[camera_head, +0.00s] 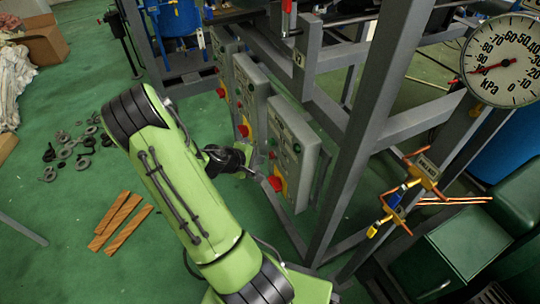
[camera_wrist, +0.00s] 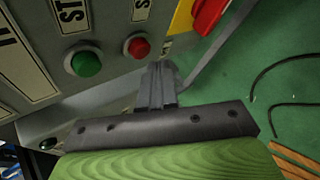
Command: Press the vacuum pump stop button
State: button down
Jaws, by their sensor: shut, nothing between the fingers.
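Grey control boxes with buttons hang on the frame; the nearest box (camera_head: 291,150) has a green button (camera_head: 297,148) and a large red knob (camera_head: 275,184) on yellow. My gripper (camera_head: 256,173) is shut and empty beside these boxes. In the wrist view, a box face shows a green button (camera_wrist: 86,64) and a smaller red button (camera_wrist: 138,47), with partly cut-off labels. The shut fingertips (camera_wrist: 158,68) appear close to the red button; whether they touch it I cannot tell. A large red knob (camera_wrist: 208,14) on yellow is at the top edge.
A grey metal frame (camera_head: 356,130) stands right of the boxes. A pressure gauge (camera_head: 502,60) is at the upper right, with a valve and copper pipes (camera_head: 408,190) below. Wooden strips (camera_head: 122,222) and scattered dark rings (camera_head: 75,150) lie on the green floor at left.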

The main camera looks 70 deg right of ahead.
jog(key=shift+w+a, duration=1.75)
jog(key=shift+w, duration=0.05)
